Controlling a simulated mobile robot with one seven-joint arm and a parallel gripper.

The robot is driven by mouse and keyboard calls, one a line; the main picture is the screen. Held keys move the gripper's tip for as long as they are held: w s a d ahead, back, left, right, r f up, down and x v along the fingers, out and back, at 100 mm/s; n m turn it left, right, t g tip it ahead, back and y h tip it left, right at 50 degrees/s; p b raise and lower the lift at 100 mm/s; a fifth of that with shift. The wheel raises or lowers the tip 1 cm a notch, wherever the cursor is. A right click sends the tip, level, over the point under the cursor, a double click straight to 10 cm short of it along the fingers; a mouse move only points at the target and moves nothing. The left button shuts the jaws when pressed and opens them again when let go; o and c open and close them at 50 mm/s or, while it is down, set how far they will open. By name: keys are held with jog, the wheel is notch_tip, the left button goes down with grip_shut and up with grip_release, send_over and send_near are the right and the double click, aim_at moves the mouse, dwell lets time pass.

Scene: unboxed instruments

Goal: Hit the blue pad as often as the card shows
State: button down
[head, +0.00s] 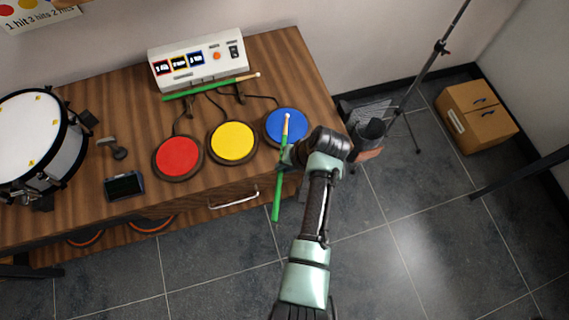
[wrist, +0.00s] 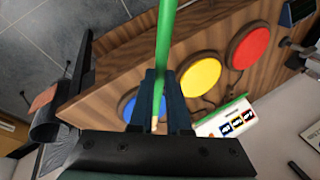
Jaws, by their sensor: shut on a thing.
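My gripper (head: 285,157) is shut on a green drumstick (head: 277,200). The stick's pale tip shows over the blue pad (head: 288,126) in the head view; I cannot tell whether it touches. In the wrist view the stick (wrist: 165,35) runs between my fingers (wrist: 160,100), with the blue pad (wrist: 125,104) partly hidden behind them. The yellow pad (head: 233,141) and red pad (head: 179,157) lie to the left on the table. A wall card (head: 42,20) at top left, cut off by the frame, has coloured dots above "1 hit", "3 hits" and a partly readable 2.
A white control box (head: 196,62) with three small coloured displays stands at the back. A second green stick (head: 205,88) lies before it. A snare drum (head: 30,140) and a small dark device (head: 124,186) are left. A stand (head: 415,85) and cardboard box (head: 475,115) are right.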

notch_tip(320, 180, down, 6)
jog(key=b, duration=0.4)
notch_tip(320, 180, up, 6)
jog(key=p, duration=0.6)
jog(key=shift+r, duration=0.1)
notch_tip(320, 180, up, 5)
jog(key=p, duration=0.4)
jog(key=shift+p, duration=0.4)
